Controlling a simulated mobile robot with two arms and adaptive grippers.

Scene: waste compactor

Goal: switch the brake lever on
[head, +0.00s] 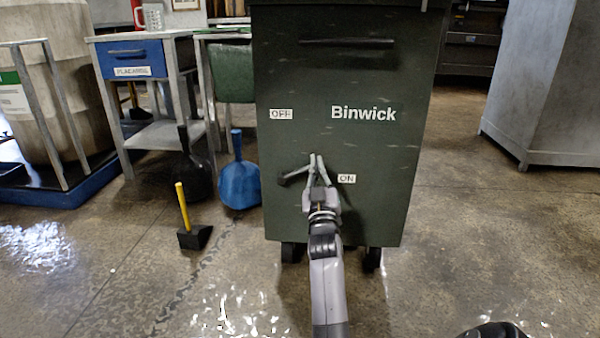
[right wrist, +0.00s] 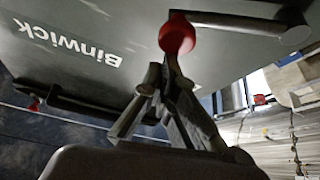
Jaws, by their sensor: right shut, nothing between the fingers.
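The dark green Binwick compactor (head: 336,85) stands upright ahead of me, with an OFF label (head: 281,114) at upper left and an ON label (head: 347,178) lower on its front. The dark brake lever (head: 295,175) runs from a hub left of my right gripper (head: 317,162) toward the fingers. In the right wrist view the lever (right wrist: 235,22) ends in a red knob (right wrist: 178,35) close at the fingertips of the right gripper (right wrist: 165,78). The fingers are shut and empty; contact with the knob is unclear. The head view hides the knob behind the gripper. My left gripper is out of view.
A blue-drawer table (head: 130,58) stands at left. A blue bag-like object (head: 239,180), a dark one (head: 195,170) and a yellow-handled mallet (head: 193,236) are on the floor left of the compactor. A grey cabinet (head: 535,80) stands at right. The floor right of the compactor is clear.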

